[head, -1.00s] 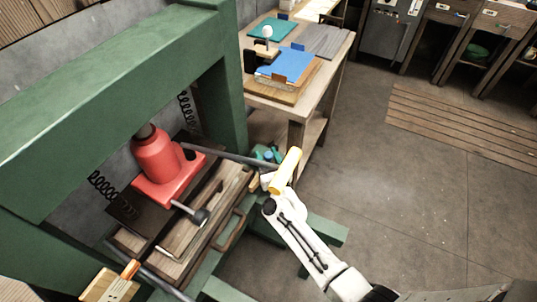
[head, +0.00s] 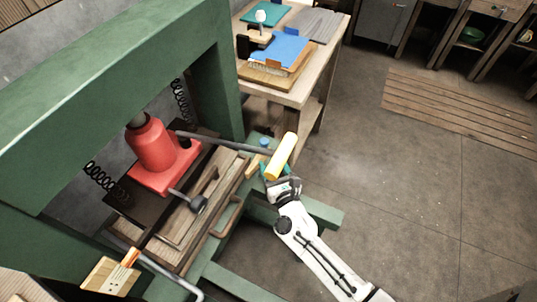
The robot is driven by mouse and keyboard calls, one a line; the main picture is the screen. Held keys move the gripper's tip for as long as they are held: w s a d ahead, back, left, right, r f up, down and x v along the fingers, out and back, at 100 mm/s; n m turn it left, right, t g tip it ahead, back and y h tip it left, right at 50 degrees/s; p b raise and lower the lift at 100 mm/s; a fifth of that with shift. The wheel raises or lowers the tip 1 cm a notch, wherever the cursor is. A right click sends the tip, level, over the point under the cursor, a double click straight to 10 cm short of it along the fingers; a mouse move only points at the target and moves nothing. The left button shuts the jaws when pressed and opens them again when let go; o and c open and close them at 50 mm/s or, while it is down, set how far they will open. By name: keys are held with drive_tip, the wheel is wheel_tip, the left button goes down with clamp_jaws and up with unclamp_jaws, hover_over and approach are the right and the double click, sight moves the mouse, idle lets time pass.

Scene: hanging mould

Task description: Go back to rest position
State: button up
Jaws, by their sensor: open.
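My white arm reaches up from the lower right in the head view. My gripper (head: 279,174) is open, with green fingers, just below a yellow cylindrical handle (head: 282,156). The handle sits at the right end of a grey lever bar (head: 225,143) from the red jack (head: 152,153). The handle partly overlaps the gripper in the picture, so I cannot tell whether they touch. I see nothing held in the gripper.
The green press frame (head: 105,80) surrounds the jack on the left. A wooden workbench (head: 318,80) stands behind, with a blue sheet (head: 278,50) on it. Green base beams (head: 322,213) lie near my arm. The floor (head: 410,190) at right is open.

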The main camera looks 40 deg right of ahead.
drive_tip(key=shift+s+a, duration=0.3)
drive_tip(key=shift+s, duration=0.3)
drive_tip(key=s+a+r+n+g+y, duration=0.15)
drive_tip(key=a+n+y, duration=0.45)
drive_tip(key=n, duration=0.6)
drive_tip(key=s+a+f+n+g+y, duration=0.1)
drive_tip(key=a+n+g+y, duration=0.35)
drive_tip(key=n, duration=0.75)
drive_tip(key=s+d+r+n+g+h, duration=0.1)
drive_tip(key=s+n+g, duration=0.3)
drive_tip(key=s+n, duration=0.4)
drive_tip(key=s+d+r+n+g+h, duration=0.2)
drive_tip(key=s+n+g, duration=0.3)
drive_tip(key=s+n, duration=0.3)
drive_tip(key=s+d, duration=0.1)
drive_tip(key=s, duration=0.3)
drive_tip(key=shift+d+n, duration=0.15)
drive_tip(key=shift+n, duration=0.15)
drive_tip(key=shift+s, duration=0.1)
